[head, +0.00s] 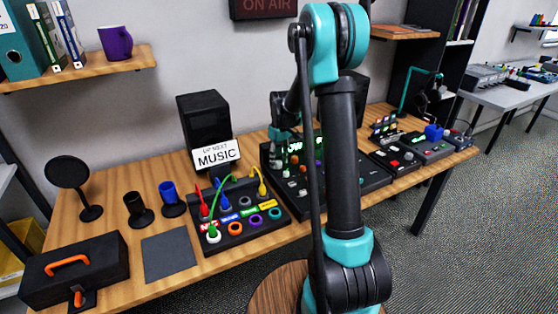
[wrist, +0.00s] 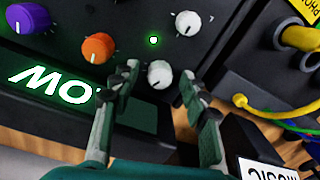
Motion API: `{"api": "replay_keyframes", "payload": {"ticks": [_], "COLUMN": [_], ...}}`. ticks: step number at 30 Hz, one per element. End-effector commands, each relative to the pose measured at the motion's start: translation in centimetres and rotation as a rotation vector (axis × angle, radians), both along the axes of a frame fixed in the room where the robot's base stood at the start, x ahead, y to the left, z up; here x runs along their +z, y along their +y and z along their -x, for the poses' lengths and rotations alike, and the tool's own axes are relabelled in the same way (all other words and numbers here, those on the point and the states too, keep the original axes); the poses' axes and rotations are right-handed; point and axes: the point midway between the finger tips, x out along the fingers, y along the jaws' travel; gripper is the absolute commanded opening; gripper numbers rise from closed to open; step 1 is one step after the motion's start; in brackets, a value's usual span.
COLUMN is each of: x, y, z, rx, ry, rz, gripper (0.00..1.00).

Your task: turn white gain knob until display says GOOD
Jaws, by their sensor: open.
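In the wrist view a white knob (wrist: 160,74) with a dark pointer line sits on the dark console, between and just beyond the tips of my gripper (wrist: 156,88). My gripper is open, one finger on each side of the knob; contact is not clear. A second white knob (wrist: 188,23) stands further up the panel. No label shows which is the gain knob. The display (wrist: 52,84) shows green letters upside down, apparently LOW, partly hidden by my left finger. In the head view my gripper (head: 284,137) is over the console (head: 377,178), partly behind my arm.
An orange knob (wrist: 97,47) and a purple knob (wrist: 30,17) are left of the white one. A small green light (wrist: 153,40) glows above it. A patch box (head: 258,238) with coloured cables stands left of the console. A black speaker (head: 205,120) stands behind.

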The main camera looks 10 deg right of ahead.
Motion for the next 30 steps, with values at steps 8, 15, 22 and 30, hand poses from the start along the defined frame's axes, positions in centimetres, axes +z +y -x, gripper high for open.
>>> {"api": "replay_keyframes", "payload": {"ticks": [8,15,22,30], "x": [0.03,0.03,0.04,0.03], "y": [0.0,0.0,0.0,0.03], "z": [0.0,-0.01,0.04,0.06], "rx": [0.0,-0.001,-0.14,-0.378], "ry": [0.0,0.0,0.0,0.0], "rz": [0.0,0.0,0.0,0.0], "gripper": [0.18,0.0,0.0,0.0]}}
